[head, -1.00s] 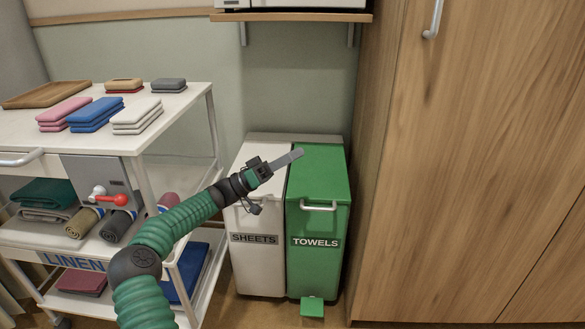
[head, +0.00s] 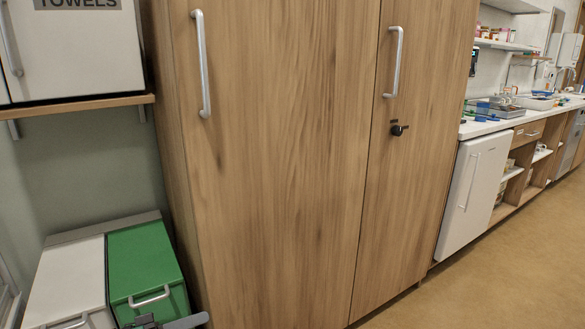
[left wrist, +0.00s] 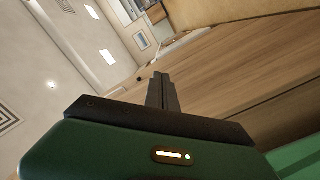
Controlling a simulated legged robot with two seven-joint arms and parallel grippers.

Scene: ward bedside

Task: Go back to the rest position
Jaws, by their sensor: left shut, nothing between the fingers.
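My left gripper (head: 192,321) shows at the bottom left edge of the head view, in front of the green bin; most of the arm is below the frame. In the left wrist view its two fingers (left wrist: 160,88) lie together, shut with nothing between them. They point toward the wooden cabinet front and the ceiling. My right gripper is in neither view.
A green bin (head: 142,258) and a white bin (head: 68,280) stand at lower left, under a shelf (head: 80,104). A tall wooden cabinet (head: 280,150) fills the middle. A counter (head: 495,125) runs along the right. The floor (head: 500,270) at lower right is clear.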

